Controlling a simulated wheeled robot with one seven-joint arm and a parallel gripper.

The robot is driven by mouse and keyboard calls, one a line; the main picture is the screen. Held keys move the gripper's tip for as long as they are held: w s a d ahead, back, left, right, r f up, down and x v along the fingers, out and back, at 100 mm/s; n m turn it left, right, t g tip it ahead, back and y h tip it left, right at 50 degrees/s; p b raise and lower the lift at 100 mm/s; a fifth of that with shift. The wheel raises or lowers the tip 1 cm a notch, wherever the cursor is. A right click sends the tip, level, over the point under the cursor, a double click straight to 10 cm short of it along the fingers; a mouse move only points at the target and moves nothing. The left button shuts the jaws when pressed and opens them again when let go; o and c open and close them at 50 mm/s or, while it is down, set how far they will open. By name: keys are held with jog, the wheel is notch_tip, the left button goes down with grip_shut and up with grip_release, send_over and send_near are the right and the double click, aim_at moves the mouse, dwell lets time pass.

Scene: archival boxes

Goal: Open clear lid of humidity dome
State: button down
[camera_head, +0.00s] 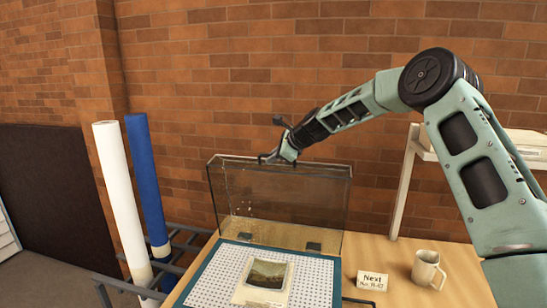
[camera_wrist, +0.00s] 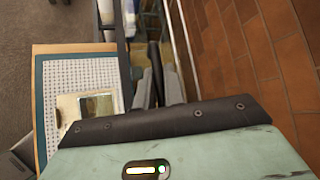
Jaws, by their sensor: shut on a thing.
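The clear lid (camera_head: 290,205) of the humidity dome stands raised, about upright, at the back of its base in the head view. Two dark hinges show along its lower edge. The base has a teal rim (camera_head: 205,262) and a white perforated panel; the rim also shows in the wrist view (camera_wrist: 39,110). My gripper (camera_head: 270,158) is at the lid's top edge, left of its middle, and is shut on it. In the wrist view, the fingers of my gripper (camera_wrist: 155,85) show beyond the wrist housing; their contact is hard to make out.
An old photograph (camera_head: 266,274) on a pale mount lies on the panel. A mug (camera_head: 427,269) and a small sign (camera_head: 372,281) stand on the wooden table (camera_head: 400,290) at right. White (camera_head: 120,200) and blue (camera_head: 148,185) rolls stand left. A brick wall is close behind the lid.

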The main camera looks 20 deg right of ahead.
jog(key=c, duration=1.5)
grip_release()
jog(key=shift+f, duration=0.1)
jog(key=shift+s, duration=0.1)
jog(key=b+v, duration=0.6)
jog(key=v, duration=1.1)
jog(key=shift+s+b, duration=0.1)
jog(key=shift+b, duration=0.2)
